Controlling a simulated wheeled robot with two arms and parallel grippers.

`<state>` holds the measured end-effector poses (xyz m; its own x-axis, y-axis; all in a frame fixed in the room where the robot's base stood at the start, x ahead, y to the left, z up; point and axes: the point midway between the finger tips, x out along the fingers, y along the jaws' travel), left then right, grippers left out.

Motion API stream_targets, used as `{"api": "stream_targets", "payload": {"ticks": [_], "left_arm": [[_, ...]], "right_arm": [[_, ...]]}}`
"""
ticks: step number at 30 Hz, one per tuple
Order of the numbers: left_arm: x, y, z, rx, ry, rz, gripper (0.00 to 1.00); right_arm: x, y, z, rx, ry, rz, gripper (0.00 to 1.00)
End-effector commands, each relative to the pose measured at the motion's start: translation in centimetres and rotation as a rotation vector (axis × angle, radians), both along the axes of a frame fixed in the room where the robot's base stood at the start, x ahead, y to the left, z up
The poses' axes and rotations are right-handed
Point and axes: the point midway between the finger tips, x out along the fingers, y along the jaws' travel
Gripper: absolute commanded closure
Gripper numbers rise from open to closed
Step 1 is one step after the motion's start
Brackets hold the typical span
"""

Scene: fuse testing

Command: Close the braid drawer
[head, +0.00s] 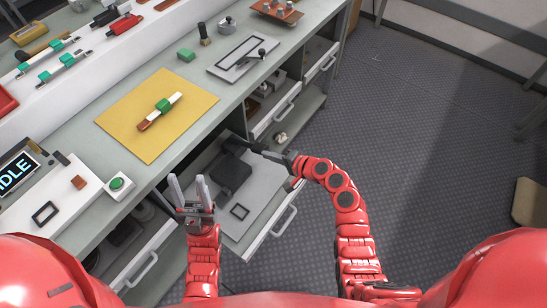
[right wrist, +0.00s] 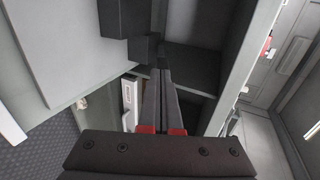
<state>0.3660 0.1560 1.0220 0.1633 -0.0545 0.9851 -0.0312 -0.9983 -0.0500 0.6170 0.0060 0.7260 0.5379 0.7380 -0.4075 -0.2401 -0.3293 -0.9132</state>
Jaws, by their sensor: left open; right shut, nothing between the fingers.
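A pulled-out grey drawer (head: 262,205) stands open under the bench in the middle of the head view. Its pale handle (head: 284,221) is on its outer front. My left gripper (head: 188,188) is open and empty over the drawer's left side. My right gripper (head: 240,143) is shut and empty, reaching in near the drawer's inner right edge. In the right wrist view its fingertips (right wrist: 160,74) are close to a dark block (right wrist: 143,48); contact is unclear.
Another drawer (head: 262,126) with items in it stands open to the right. A lower-left drawer (head: 146,270) shows a handle. The bench above carries a yellow mat (head: 120,113) with a fuse on it. The floor (head: 415,130) at right is clear.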

Motion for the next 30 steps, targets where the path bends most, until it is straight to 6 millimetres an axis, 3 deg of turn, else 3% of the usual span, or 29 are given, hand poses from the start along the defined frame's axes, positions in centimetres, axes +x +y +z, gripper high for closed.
{"api": "stream_targets", "payload": {"ticks": [8, 15, 21, 30], "left_arm": [[0.0, 0.0, -1.5, 0.0, 0.0, 0.0, 0.5], [0.0, 0.0, -4.9, 0.0, 0.0, 0.0, 0.5], [0.0, 0.0, -7.7, 0.0, 0.0, 0.0, 0.5], [0.0, 0.0, -11.0, 0.0, 0.0, 0.0, 0.5]], "right_arm": [[4.4, 6.2, 0.1, 0.006, -0.006, 0.006, 1.0], [8.9, 12.7, -0.5, 0.002, -0.004, 0.008, 1.0], [11.5, 15.9, -0.4, 0.0, -0.008, 0.006, 1.0], [13.7, 19.0, -0.1, 0.0, -0.006, 0.004, 1.0]]}}
